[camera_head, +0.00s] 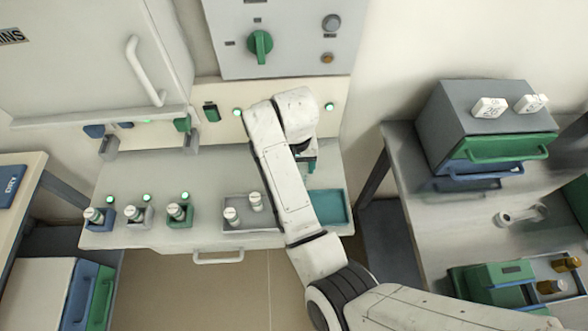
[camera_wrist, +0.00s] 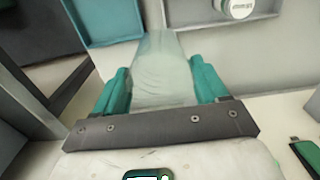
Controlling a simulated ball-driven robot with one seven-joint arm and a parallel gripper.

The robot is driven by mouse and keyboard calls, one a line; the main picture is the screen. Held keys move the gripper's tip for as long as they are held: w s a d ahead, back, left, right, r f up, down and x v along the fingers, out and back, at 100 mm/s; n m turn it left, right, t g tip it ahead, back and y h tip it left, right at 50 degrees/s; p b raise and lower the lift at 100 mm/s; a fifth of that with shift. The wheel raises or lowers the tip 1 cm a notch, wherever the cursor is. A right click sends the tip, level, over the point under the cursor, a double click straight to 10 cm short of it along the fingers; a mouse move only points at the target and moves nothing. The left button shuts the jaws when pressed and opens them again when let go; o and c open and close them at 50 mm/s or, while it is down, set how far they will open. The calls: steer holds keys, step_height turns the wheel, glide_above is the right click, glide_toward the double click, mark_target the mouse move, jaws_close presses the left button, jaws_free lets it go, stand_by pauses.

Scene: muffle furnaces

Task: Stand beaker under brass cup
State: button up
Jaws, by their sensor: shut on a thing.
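In the wrist view, my gripper (camera_wrist: 160,67) is shut on a clear, pale beaker (camera_wrist: 163,82), which sits between its two teal fingers. In the head view, my gripper (camera_head: 312,165) is mostly hidden behind my arm, above the right part of the grey bench, and the beaker cannot be made out. I cannot single out a brass cup for sure. Two small brass-brown pieces (camera_head: 550,286) sit in a tray on the right bench, and a small brass-coloured round part (camera_head: 327,57) is on the wall panel.
A teal tray (camera_head: 330,207) and a grey tray (camera_head: 247,229) with two white-capped bottles lie on the grey bench. Three capped bottles in coloured holders (camera_head: 179,214) stand at left. A grey drawer box (camera_head: 480,112) and a green block (camera_head: 495,284) occupy the right bench.

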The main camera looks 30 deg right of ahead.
steer(key=w+f, duration=0.1)
steer(key=w+d+f, duration=0.1)
steer(key=f, duration=0.1)
steer(key=shift+w+f, duration=0.25)
steer(key=shift+f, duration=1.4)
steer(key=shift+f, duration=0.15)
steer(key=o, duration=1.4)
steer(key=shift+c, duration=0.2)
step_height(320, 180, up, 12)
steer(key=shift+r, duration=0.2)
